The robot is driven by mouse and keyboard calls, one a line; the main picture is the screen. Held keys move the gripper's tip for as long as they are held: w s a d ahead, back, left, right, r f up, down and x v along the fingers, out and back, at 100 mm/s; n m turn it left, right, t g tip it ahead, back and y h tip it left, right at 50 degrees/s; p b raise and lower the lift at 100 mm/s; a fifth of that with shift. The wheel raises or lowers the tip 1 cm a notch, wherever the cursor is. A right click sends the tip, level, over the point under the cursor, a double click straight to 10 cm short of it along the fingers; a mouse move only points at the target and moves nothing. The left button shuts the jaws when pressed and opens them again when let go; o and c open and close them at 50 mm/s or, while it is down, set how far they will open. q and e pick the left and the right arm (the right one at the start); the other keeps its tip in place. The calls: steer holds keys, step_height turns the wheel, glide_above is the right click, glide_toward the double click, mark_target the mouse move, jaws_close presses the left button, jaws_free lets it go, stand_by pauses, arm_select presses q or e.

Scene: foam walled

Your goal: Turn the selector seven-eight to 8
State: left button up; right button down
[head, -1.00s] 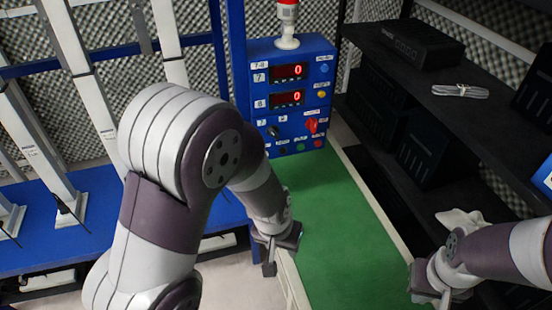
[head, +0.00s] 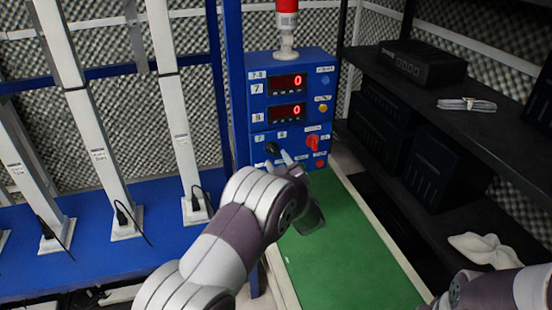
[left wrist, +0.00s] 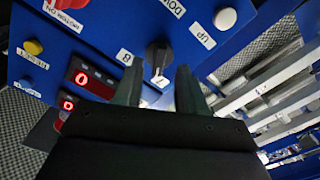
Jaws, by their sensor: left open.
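The selector seven-eight is a black knob (head: 272,149) low on the left of the blue control panel (head: 243,118), with labels 7 and 8 above it. In the left wrist view the knob (left wrist: 157,54) stands just beyond my fingertips, and its pale pointer mark appears turned towards the 7 label, with the 8 label (left wrist: 125,57) to one side. My left gripper (head: 285,158) is in front of the panel beside the knob. In the left wrist view its fingers (left wrist: 158,84) are apart, with the knob lined up between them and nothing held.
A red emergency-type knob (head: 313,143) sits right of the selector. Two red displays (head: 287,83) above it read 0. A green belt (head: 335,235) runs below the panel. A dark shelf (head: 500,130) stands right. My right arm shows at the lower right edge, its jaws out of sight.

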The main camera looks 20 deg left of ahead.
mark_target(273, 151)
arm_select(q)
steer(key=shift+x, duration=1.45)
jaws_close()
steer(key=shift+r+m+p, duration=0.2)
steer(key=shift+m+p, duration=0.8)
steer(key=shift+m, duration=0.1)
steer(key=m+p, duration=0.1)
steer(key=m, duration=0.1)
steer(key=shift+m+p, duration=0.4)
steer(key=m+p, duration=0.2)
steer(key=m, duration=0.2)
steer(key=shift+f+m+p, duration=0.15)
steer(key=shift+m+p, duration=0.55)
steer(key=shift+m, duration=0.7)
